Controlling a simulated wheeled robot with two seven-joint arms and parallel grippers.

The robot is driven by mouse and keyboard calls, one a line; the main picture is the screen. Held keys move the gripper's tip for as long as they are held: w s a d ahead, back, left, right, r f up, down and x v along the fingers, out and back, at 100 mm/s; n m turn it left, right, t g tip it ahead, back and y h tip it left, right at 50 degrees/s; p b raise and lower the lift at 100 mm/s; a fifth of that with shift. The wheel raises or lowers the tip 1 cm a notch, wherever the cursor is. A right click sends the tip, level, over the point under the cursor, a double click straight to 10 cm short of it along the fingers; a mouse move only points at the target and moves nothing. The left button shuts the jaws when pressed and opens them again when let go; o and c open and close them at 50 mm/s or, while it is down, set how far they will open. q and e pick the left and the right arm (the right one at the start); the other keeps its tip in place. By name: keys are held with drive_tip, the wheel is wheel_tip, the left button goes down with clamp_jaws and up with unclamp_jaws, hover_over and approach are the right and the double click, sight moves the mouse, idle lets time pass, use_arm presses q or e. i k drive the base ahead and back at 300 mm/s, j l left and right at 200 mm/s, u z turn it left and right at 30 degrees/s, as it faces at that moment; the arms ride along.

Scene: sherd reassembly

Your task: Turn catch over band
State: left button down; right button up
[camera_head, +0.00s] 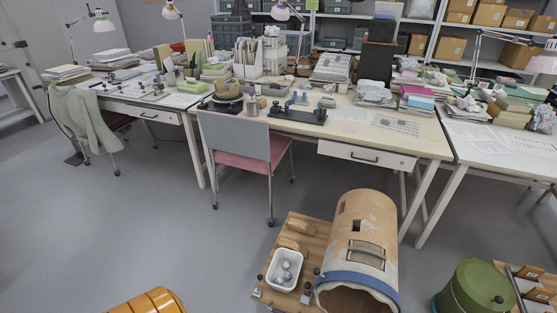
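A large pale orange clay vessel (366,222) lies on its side on a wooden board at the lower right, with its dark open mouth toward me. A blue band (358,279) runs around it near the mouth. Its wall has a dark square hole and a slot with a curved piece across it. A small grey metal piece (306,294) sits on the board beside the band; I cannot tell whether it is the catch or whether it touches the band. Neither of my grippers is in view.
The wooden board (272,273) also holds a white tub (284,269) with grey pieces inside. A green lidded container (477,288) stands to the right and an orange ribbed object (147,301) at the bottom left. Cluttered desks (432,146) and a pink-seated chair (246,168) stand behind; the left floor is clear.

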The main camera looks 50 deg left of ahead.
sight(308, 285)
drive_tip(key=u, duration=1)
